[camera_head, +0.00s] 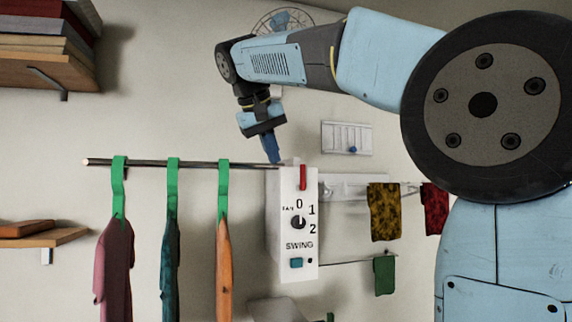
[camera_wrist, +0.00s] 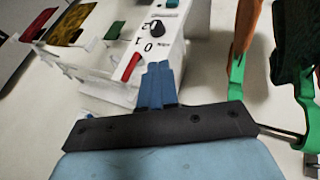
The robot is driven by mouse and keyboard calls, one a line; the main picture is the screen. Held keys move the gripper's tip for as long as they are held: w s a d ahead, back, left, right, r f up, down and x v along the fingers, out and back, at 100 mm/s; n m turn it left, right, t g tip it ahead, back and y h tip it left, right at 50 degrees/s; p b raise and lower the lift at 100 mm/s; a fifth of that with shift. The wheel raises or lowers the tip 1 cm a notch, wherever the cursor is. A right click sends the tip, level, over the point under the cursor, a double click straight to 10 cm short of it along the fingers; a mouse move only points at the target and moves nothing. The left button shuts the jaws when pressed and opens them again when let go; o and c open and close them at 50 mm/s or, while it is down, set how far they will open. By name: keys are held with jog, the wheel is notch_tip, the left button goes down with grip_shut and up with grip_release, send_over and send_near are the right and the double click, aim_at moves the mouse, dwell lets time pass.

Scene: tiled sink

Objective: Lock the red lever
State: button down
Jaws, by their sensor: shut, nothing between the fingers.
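The red lever (camera_head: 303,177) is a short red bar, upright on the upper front of a white control box (camera_head: 291,270). In the wrist view the red lever (camera_wrist: 131,66) shows to the left of my fingertips. My gripper (camera_head: 274,158) points down at the top of the box, just left of the lever. Its blue fingers (camera_wrist: 156,75) are together with nothing between them. I cannot tell whether the fingertips touch the box. Below the lever the box has a black knob (camera_head: 298,222) and a blue switch (camera_head: 296,263).
A metal rod (camera_head: 150,162) with clothes on green hangers (camera_head: 173,185) runs left of the box. Cloths (camera_head: 384,212) hang at the right. A white vent panel (camera_head: 346,138) with a blue knob is on the wall behind. Shelves (camera_head: 45,72) are at the far left.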

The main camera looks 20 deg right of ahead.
jog(key=w+a+r+m, duration=0.1)
jog(key=w+r, duration=0.2)
jog(key=r, duration=0.3)
jog(key=shift+w+a+m+h, duration=0.2)
jog(key=shift+m+h, duration=0.1)
jog(key=shift+h, duration=0.1)
jog(key=shift+d+f, duration=0.1)
send_near(302, 178)
jog(key=w+f, duration=0.4)
jog(key=shift+s+d, duration=0.15)
jog(key=shift+d, duration=0.8)
